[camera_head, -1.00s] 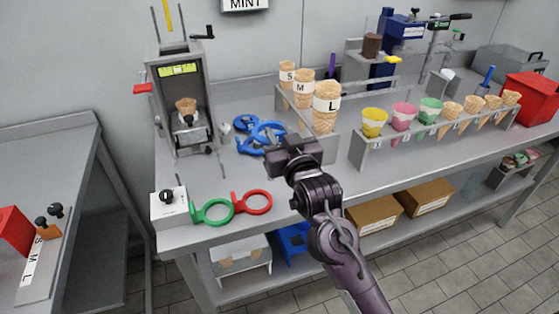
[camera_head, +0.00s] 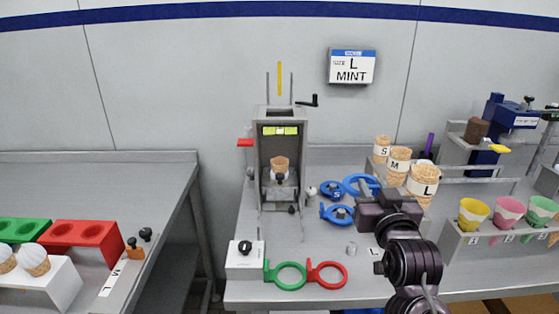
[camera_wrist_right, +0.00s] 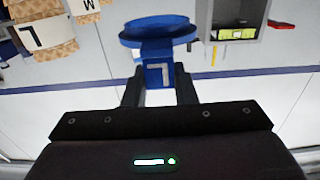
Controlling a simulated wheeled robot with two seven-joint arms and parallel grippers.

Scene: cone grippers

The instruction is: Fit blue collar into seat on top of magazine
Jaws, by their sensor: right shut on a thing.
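My right gripper (camera_head: 366,200) is shut on a blue collar (camera_wrist_right: 160,35) marked L, gripping its tab. In the head view the held collar's ring (camera_head: 360,184) shows just beyond the jaws, over the bench. The grey magazine (camera_head: 301,150) stands upright to the left, with the collar apart from it. Its top opening (camera_head: 279,112) lies between thin rods; the inside of the seat is too small to make out. Part of the magazine also shows at the top of the right wrist view (camera_wrist_right: 204,18). My left gripper is not in view.
Two other blue collars, S (camera_head: 331,190) and M (camera_head: 337,214), lie on the bench. A crank (camera_head: 308,101) and yellow strip (camera_head: 279,80) rise by the magazine's top. Green (camera_head: 286,275) and red (camera_head: 327,274) rings lie in front.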

